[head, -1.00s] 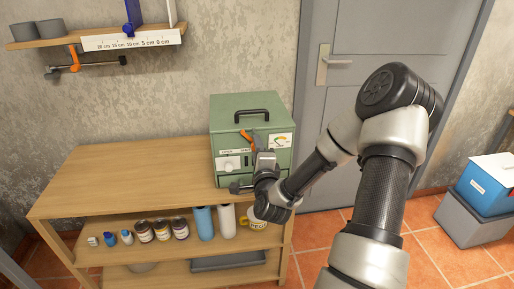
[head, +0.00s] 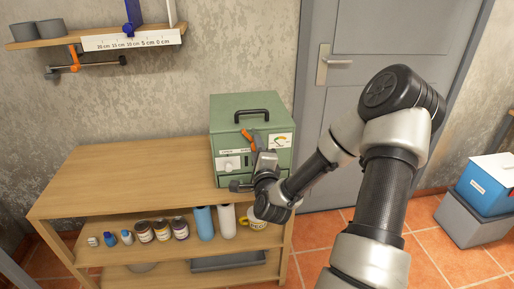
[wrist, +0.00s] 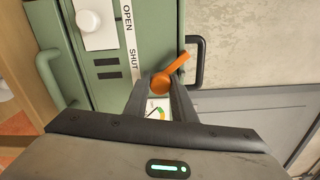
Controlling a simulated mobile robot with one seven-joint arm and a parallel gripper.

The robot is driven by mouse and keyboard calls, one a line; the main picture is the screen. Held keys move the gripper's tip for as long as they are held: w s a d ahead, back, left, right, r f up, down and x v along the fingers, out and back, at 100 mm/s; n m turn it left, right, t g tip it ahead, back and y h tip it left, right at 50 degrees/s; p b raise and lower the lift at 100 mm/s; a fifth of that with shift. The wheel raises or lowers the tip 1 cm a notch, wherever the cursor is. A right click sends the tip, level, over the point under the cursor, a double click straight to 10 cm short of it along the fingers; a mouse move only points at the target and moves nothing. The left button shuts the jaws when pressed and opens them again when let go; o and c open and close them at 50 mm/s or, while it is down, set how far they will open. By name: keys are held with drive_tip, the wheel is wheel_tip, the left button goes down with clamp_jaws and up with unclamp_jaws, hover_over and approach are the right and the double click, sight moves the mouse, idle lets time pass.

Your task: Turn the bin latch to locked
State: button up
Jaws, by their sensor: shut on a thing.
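A green metal bin (head: 223,112) with a black handle on top stands on the right end of the wooden bench. Its orange latch lever (head: 248,134) is on the front, tilted up to the left in the head view. In the wrist view the lever (wrist: 175,68) slants up to the right from its round hub, beside a strip lettered OPEN and SHUT (wrist: 130,40). My gripper (wrist: 163,88) is shut on the orange latch, with a finger on either side of its hub. In the head view my gripper (head: 262,150) partly hides the bin's front.
The bin front also carries a white knob (head: 231,163) and a coloured gauge label (head: 279,140). The wooden bench (head: 120,180) has a clear top left of the bin. Jars, bottles and a mug stand on its lower shelf. A grey door (head: 345,100) is to the right.

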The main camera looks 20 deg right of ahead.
drive_tip(key=shift+a, duration=0.4)
idle(0.4)
drive_tip(key=o, duration=1.1)
drive_tip(key=shift+c, duration=0.2)
drive_tip(key=shift+d, duration=0.25)
